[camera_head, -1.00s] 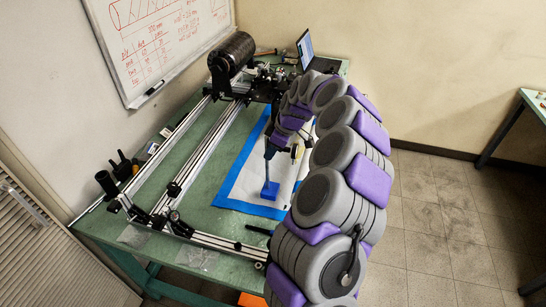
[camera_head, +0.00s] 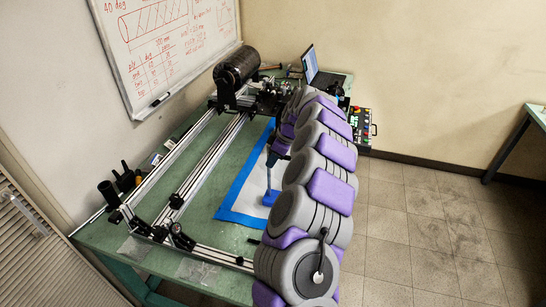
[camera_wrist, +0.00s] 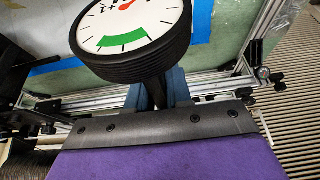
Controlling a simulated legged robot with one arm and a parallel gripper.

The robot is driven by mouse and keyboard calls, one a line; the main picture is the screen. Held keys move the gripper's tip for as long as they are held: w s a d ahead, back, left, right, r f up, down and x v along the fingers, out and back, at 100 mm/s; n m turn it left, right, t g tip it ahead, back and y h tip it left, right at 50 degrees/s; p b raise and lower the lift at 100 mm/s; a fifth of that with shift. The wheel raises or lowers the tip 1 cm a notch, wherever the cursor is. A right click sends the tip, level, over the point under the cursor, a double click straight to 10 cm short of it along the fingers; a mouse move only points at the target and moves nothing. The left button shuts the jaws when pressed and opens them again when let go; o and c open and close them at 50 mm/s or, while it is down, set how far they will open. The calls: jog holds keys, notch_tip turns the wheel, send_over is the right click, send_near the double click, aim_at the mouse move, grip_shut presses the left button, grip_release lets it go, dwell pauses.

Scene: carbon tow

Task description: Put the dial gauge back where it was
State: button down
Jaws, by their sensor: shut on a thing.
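The dial gauge (camera_wrist: 138,28) fills the top of the wrist view, with a round white face, a green band, red and black marks and a thick black rim. My gripper (camera_wrist: 157,86) is shut on the narrow dark part below its rim, with a blue-grey finger on each side. The top of the face is cut off by the picture edge. In the head view my arm hides the gauge and most of the gripper. The original place of the gauge cannot be told from these frames.
A white sheet with a blue border (camera_head: 232,190) lies on the green table (camera_head: 200,222). A blue block with an upright stalk (camera_head: 270,198) stands on it. A rail frame (camera_head: 208,160) with a black roll (camera_head: 237,66) is left.

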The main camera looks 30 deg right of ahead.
jog(key=shift+w+f, duration=0.1)
jog(key=shift+f, duration=0.75)
jog(key=c, duration=1)
grip_release()
jog(key=shift+c, duration=0.2)
jog(key=p+v, duration=0.2)
jog(key=v, duration=1)
jog(key=s+a+r+g, duration=0.1)
jog(key=s+a+r, duration=0.25)
jog(key=a, duration=0.45)
jog(key=s+a+r, duration=0.3)
jog(key=s+a, duration=0.1)
jog(key=a, duration=0.5)
jog(key=s+a+r+g, duration=0.1)
jog(key=s+a+r, duration=0.25)
jog(key=a, duration=0.45)
jog(key=s+a+f+m+g+h, duration=0.1)
jog(key=s+f+m, duration=0.1)
jog(key=s, duration=0.8)
jog(key=s+a+f+m+g+h, duration=0.1)
jog(key=s+f+m, duration=0.2)
jog(key=s, duration=0.7)
jog(key=s+a+f+m+g+h, duration=0.1)
jog(key=s+f+m, duration=0.2)
jog(key=s, duration=0.7)
jog(key=shift+s+a+f, duration=0.25)
